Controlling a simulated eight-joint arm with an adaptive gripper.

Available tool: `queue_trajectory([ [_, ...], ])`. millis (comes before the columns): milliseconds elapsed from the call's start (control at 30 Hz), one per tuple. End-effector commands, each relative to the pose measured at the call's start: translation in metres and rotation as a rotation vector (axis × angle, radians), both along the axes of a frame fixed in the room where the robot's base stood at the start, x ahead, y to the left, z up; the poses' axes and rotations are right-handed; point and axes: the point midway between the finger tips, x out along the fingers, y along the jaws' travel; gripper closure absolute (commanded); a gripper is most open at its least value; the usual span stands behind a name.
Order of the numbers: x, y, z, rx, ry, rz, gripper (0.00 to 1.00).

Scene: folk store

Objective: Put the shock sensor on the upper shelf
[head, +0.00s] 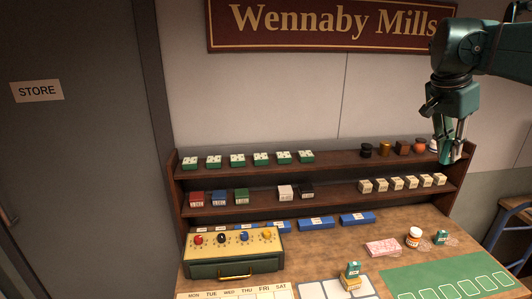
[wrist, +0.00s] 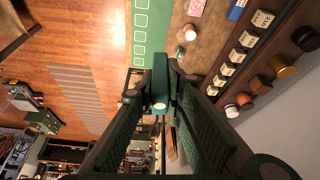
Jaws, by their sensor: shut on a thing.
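My gripper (head: 451,148) is at the right end of the upper shelf (head: 338,162), fingers pointing down. It is shut on a small dark green thing with a pale round spot (wrist: 160,88), which I take to be the shock sensor. Its far side is hidden, and I cannot tell whether it touches the shelf. In the wrist view, my gripper (wrist: 160,100) has its two textured fingers closing toward it. The upper shelf holds several green-and-white blocks (head: 237,160) at left and round jars (head: 385,149) at right, with a bare stretch between.
The lower shelf carries coloured boxes (head: 219,198) and several cream boxes (head: 396,184). A white jar (head: 434,146) stands close beside my gripper.

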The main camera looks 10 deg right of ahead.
Motion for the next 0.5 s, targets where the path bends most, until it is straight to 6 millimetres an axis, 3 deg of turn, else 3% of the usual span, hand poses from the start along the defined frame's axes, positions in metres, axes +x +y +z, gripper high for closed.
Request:
queue_trajectory([
  [500, 0.117, 0.014, 0.017, 0.000, 0.000, 0.076, 1.00],
])
